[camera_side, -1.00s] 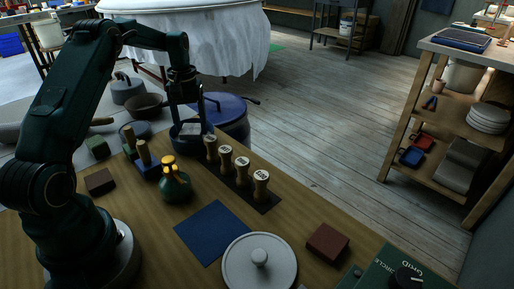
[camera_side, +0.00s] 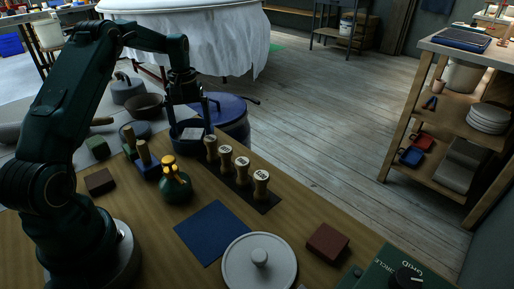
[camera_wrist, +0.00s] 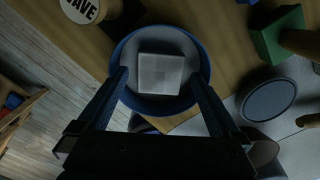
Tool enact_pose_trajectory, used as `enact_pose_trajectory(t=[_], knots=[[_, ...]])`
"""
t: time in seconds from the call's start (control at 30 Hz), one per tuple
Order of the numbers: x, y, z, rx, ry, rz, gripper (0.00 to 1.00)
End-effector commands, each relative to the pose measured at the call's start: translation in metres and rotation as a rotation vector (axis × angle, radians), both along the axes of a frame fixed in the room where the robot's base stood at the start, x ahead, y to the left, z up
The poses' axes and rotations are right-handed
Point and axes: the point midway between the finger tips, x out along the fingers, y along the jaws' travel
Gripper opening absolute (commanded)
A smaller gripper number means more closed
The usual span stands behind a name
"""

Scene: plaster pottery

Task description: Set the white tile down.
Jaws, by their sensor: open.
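The white tile (camera_side: 193,134) lies flat inside a round blue dish (camera_side: 178,145) near the table's far edge. In the wrist view the tile (camera_wrist: 160,73) rests roughly in the middle of the dish (camera_wrist: 138,104), with the dish's rim around it. My gripper (camera_side: 188,113) is open above the dish. In the wrist view my gripper (camera_wrist: 160,76) has one finger on each side of the tile, with a gap on both sides. The fingertips appear over the dish's rim; their exact height above it is hard to tell.
Several wooden stamps (camera_side: 243,172) stand on a dark mat right of the dish. A green bottle with a yellow top (camera_side: 174,184) stands nearer. A blue mat (camera_side: 212,232), a lidded grey disc (camera_side: 259,272) and a red-brown block (camera_side: 328,242) lie in front.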

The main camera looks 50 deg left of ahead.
Motion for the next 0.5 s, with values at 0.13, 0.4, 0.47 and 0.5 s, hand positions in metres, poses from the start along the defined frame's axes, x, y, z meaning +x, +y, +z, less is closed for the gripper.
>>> enact_pose_trajectory(t=[0.13,0.4,0.47,0.5], knots=[[0.001,0.001,0.029,0.005,-0.006,0.000,1.00],[0.001,0.001,0.080,0.004,-0.005,0.000,1.00],[0.001,0.001,0.089,0.004,-0.005,0.000,1.00],[0.001,0.001,0.093,0.003,-0.003,0.000,1.00]])
